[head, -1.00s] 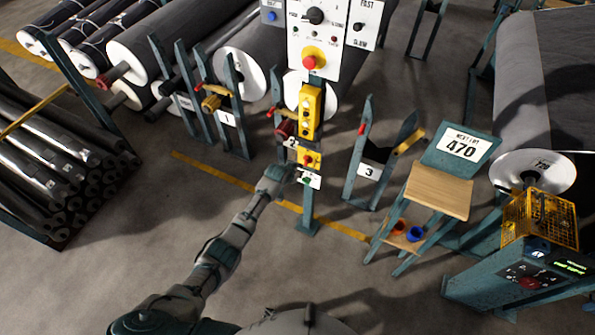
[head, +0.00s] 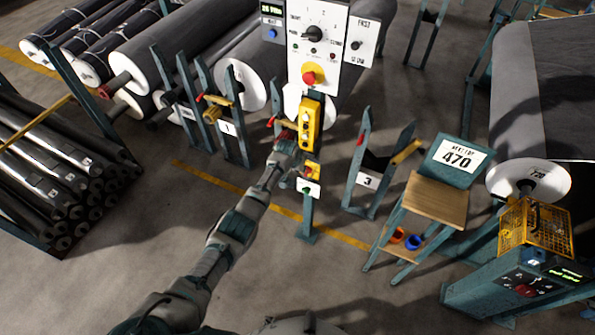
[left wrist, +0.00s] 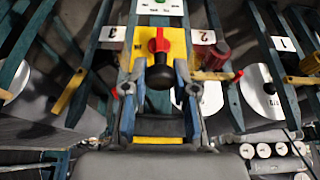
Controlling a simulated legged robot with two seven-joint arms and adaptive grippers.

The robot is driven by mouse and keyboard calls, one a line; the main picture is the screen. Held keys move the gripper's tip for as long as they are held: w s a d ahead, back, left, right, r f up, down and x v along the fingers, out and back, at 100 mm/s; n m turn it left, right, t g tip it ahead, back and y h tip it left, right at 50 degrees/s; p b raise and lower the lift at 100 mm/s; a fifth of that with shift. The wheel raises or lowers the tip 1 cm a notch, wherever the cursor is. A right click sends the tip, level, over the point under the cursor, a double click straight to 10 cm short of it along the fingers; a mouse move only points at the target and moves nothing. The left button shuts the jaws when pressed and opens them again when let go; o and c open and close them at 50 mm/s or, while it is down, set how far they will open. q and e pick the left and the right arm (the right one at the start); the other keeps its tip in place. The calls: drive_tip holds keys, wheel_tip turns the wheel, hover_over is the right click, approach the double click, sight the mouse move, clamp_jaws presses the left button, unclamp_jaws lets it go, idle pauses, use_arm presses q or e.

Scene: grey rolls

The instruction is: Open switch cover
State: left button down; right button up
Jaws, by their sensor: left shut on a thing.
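A small yellow switch box (head: 313,171) is on the teal post, below a taller yellow button box (head: 310,122). In the left wrist view the switch box (left wrist: 174,44) carries a red rotary switch (left wrist: 159,41), with a black knob (left wrist: 159,76) in front. My left gripper (head: 301,162) is at the switch box, coming from the left. I cannot make out a separate cover. My right gripper is not in view.
A control panel (head: 318,38) with a red stop button (head: 309,77) is higher on the post. A roll stand marked 3 (head: 368,181) and a wooden-topped stand (head: 436,199) are to the right. Stacked dark rolls (head: 60,165) lie left. The floor in front is clear.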

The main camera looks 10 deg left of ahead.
use_arm(q)
drive_tip(key=shift+w+d+r, duration=0.1)
drive_tip(key=shift+w+r, duration=0.2)
drive_tip(key=shift+r, duration=0.05)
drive_tip(key=c, duration=1.1)
unclamp_jaws()
drive_tip(key=shift+o, duration=0.9)
drive_tip(key=shift+f, duration=0.25)
drive_tip(key=v, duration=1.1)
drive_tip(key=shift+r, duration=0.35)
drive_tip(key=shift+s, duration=0.15)
